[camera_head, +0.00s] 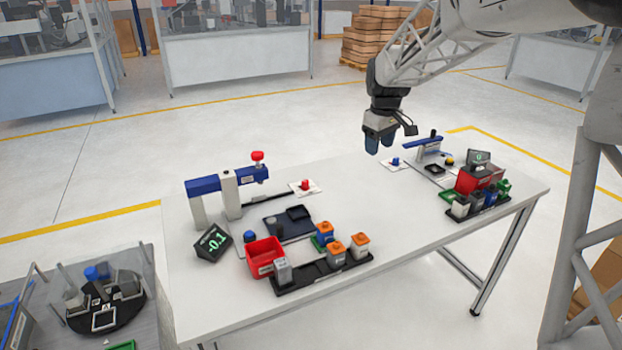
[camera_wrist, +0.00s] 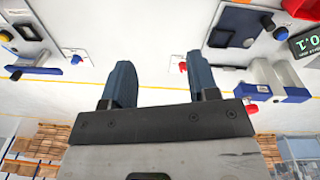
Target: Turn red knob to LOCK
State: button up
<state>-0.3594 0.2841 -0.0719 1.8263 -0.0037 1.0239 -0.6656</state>
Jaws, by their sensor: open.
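A small red knob (camera_head: 305,184) stands on a white plate (camera_head: 314,189) near the back edge of the table; its marking is too small to read. The same knob shows in the wrist view (camera_wrist: 183,67), close to the right finger in the picture but apart from it. A second red knob (camera_head: 257,156) tops the blue-and-white fixture (camera_head: 217,183) at the left. My gripper (camera_head: 379,143) is open and empty, high above the table's back edge, to the right of the plate. Its two blue fingers (camera_wrist: 159,70) point down in the head view.
A blue knob (camera_head: 395,161) sits on another white plate further right. A digital display (camera_head: 212,242), a red bin (camera_head: 265,254) and a black tray (camera_head: 320,272) with several blocks occupy the front. A second similar station fills the table's right end. The table middle is clear.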

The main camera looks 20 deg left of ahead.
jog(key=w+a+f+n, duration=0.2)
jog(key=w+a+f, duration=0.2)
jog(key=a, duration=0.3)
jog(key=w+a+f+n, duration=0.1)
jog(key=w+a+f, duration=0.35)
jog(key=a, duration=0.25)
jog(key=n+g, duration=0.1)
jog(key=n, duration=0.2)
send_over(305, 181)
notch_tip(305, 181, down, 9)
jog(key=shift+r, duration=0.1)
jog(key=shift+f, duration=0.2)
jog(key=shift+f, duration=3.75)
jog(key=shift+c, duration=0.3)
jog(key=c, duration=0.9)
jog(key=shift+o, duration=0.2)
